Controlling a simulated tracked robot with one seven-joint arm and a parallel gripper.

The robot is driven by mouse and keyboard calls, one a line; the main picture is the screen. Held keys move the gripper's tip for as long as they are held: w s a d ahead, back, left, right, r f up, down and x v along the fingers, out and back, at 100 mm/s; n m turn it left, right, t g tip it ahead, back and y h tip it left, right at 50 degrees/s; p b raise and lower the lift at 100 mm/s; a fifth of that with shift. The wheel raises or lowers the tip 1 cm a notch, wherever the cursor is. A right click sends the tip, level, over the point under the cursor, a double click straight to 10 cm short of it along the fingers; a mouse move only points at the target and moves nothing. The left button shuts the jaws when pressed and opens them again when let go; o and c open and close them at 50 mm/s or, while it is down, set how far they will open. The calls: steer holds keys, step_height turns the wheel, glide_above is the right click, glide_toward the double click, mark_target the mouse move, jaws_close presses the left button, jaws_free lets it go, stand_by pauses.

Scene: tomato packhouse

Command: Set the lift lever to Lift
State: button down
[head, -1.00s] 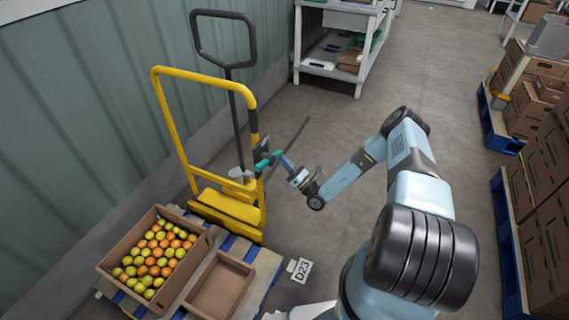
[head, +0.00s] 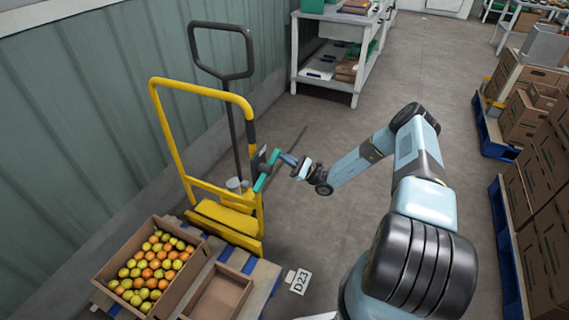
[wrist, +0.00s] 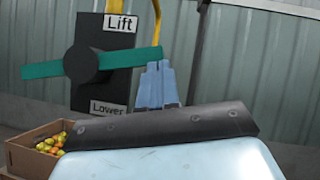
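The lift lever (wrist: 45,69) is a teal bar on a dark hub, fixed to a dark plate (wrist: 117,80). The plate reads "Lift" at the top and "Lower" at the bottom. In the wrist view the bar lies nearly level, its right end slightly raised. In the head view the lever (head: 261,182) shows on the yellow lift frame (head: 180,130). My gripper (wrist: 159,66) has its light blue fingers close together, with no clear gap. The tips are at the bar's right end; whether they touch it I cannot tell. My gripper also shows in the head view (head: 283,156).
A tag marked D23 (head: 299,281) lies on the floor. A shelf unit (head: 345,86) stands behind.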

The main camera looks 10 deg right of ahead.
steer(key=shift+r+n+g+y, duration=0.15)
steer(key=shift+r+n+g, duration=0.25)
steer(key=shift+n+g, duration=0.3)
steer(key=shift+r+n+g+y, duration=0.15)
steer(key=shift+r+n+g, duration=0.25)
steer(key=shift+n+g, duration=0.3)
steer(key=shift+n, duration=0.3)
steer(key=w+a+f+v, duration=0.1)
steer(key=f+v, duration=0.1)
steer(key=v, duration=1)
steer(key=shift+d+f, duration=0.25)
steer(key=shift+f, duration=0.1)
steer(key=shift+w, duration=0.1)
